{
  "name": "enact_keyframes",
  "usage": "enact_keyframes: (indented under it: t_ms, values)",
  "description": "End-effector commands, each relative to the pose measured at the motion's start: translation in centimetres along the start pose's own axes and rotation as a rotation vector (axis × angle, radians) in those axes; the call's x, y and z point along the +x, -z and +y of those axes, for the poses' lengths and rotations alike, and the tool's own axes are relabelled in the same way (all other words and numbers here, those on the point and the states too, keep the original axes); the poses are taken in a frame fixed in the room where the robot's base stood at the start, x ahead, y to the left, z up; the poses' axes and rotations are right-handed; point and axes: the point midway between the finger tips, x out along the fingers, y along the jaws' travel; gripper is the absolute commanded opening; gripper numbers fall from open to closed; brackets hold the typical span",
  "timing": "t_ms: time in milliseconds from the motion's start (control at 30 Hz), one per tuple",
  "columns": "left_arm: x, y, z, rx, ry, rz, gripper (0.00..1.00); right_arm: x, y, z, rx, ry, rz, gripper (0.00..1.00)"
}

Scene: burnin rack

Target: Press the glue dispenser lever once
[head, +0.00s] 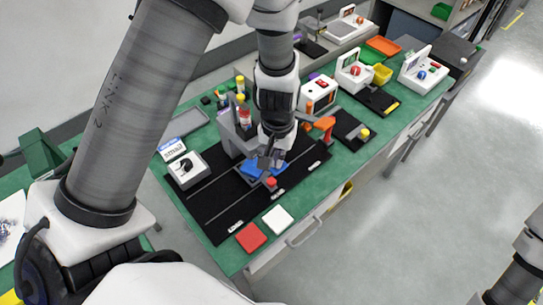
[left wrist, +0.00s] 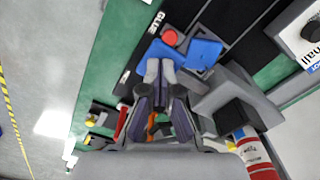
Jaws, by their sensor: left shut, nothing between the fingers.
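The glue dispenser shows as a grey upright stand (head: 229,134) with a blue part (head: 252,172) low at its front and a red round knob (head: 271,182) beside it. In the left wrist view the GLUE label (left wrist: 142,42) lies next to the red knob (left wrist: 171,37) and the blue part (left wrist: 204,53). I cannot tell exactly which piece is the lever. My left gripper (head: 270,162) is shut and empty, pointing down over the blue part and hiding some of it. Its fingertips (left wrist: 160,70) overlap the blue part in the left wrist view; contact cannot be told.
An orange-topped device (head: 325,123) stands right of my left gripper. A white box with a black item (head: 187,169) is at the left. A red square (head: 251,237) and a white square (head: 278,219) lie at the front edge of the green bench (head: 222,252).

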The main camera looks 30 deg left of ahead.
Motion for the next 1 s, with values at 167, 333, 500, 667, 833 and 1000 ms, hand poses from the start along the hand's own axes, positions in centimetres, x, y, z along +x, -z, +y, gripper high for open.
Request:
enact_keyframes:
  t_ms: [167, 333, 500, 667, 833, 1000]
  values:
    - [-1.6, -0.1, 0.1, 0.000, 0.000, 0.000, 0.00, -1.4, 0.0, 0.0, 0.000, 0.000, 0.000, 0.52]
    - [-2.1, -0.1, 0.1, 0.000, 0.000, -0.001, 0.00, -1.7, 0.0, 0.0, 0.000, 0.000, 0.000, 0.52]
    - [-3.2, -0.1, 0.1, 0.000, 0.000, 0.000, 0.00, -2.7, 0.0, 0.0, 0.000, 0.000, 0.000, 0.52]
    - [-4.8, -0.1, 0.2, 0.000, 0.000, 0.000, 0.00, -4.2, 0.0, 0.0, 0.000, 0.000, 0.000, 0.52]
    - [-6.5, -0.1, 0.2, 0.000, 0.000, 0.000, 0.00, -5.5, 0.0, 0.0, 0.000, 0.000, 0.000, 0.52]
    - [-8.1, -0.2, 0.3, 0.000, 0.000, -0.001, 0.00, -6.9, 0.0, -0.1, 0.000, 0.000, 0.000, 0.52]
